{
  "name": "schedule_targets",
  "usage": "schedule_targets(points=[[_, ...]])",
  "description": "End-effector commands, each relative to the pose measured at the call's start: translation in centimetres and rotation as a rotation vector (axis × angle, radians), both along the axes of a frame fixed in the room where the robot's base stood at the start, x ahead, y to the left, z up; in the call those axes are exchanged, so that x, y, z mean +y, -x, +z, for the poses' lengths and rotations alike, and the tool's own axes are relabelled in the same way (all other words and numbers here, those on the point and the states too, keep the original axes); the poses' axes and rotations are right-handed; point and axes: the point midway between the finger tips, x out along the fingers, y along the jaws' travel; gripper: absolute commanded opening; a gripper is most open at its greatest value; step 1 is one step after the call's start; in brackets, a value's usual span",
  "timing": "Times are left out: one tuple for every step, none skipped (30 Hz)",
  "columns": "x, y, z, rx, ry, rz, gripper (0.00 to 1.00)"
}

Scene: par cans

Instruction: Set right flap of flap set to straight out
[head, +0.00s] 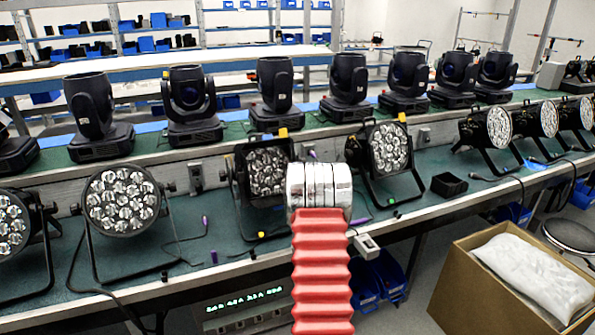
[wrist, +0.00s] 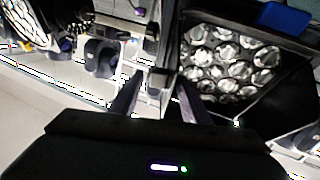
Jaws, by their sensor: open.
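The lamp with the flap set (head: 265,170) stands mid-bench in the head view, a square black frame around clear lenses. My arm's silver end partly covers its right side. In the wrist view its lens face (wrist: 228,62) fills the upper right, with dark flap panels (wrist: 285,95) around it. I cannot tell which panel is the right flap or its exact angle. My gripper (wrist: 159,82) is open, its two fingers pointing up in the wrist view, left of the lens face. A small grey block (wrist: 158,80) shows between the fingertips; I cannot tell whether they touch it.
Other par cans stand on the green bench, one close left (head: 122,200) and one close right (head: 388,148). Moving-head lamps (head: 192,105) line the shelf behind. Cables lie on the bench. A cardboard box (head: 470,270) stands at lower right.

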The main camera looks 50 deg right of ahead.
Motion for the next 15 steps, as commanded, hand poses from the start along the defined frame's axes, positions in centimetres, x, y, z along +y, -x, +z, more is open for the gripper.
schedule_targets(points=[[-0.4,-0.4,0.0,-0.001,0.001,0.0,0.43],[-0.7,-0.7,-0.1,0.0,0.0,0.0,0.43],[-1.0,-1.0,0.0,-0.001,0.001,0.0,0.43],[-1.2,-1.2,0.0,-0.001,0.001,0.0,0.43],[-1.5,-1.4,0.0,-0.001,0.001,0.0,0.43],[-1.8,-1.7,-0.1,0.0,0.0,0.0,0.43],[-2.0,-1.8,-0.1,0.0,0.0,0.0,0.43],[-2.1,-2.0,0.0,0.0,0.0,0.0,0.43],[-2.3,-2.2,0.0,-0.001,0.001,0.0,0.43],[-2.5,-2.4,0.0,-0.001,0.001,0.0,0.43],[-2.6,-2.5,0.0,0.0,0.0,0.0,0.43],[-2.8,-2.6,-0.1,0.001,-0.001,0.0,0.43],[-2.8,-2.6,-0.1,0.001,-0.001,0.0,0.43],[-2.9,-2.7,-0.1,0.001,-0.001,0.0,0.43],[-2.9,-2.7,-0.1,0.001,-0.001,0.0,0.43]])
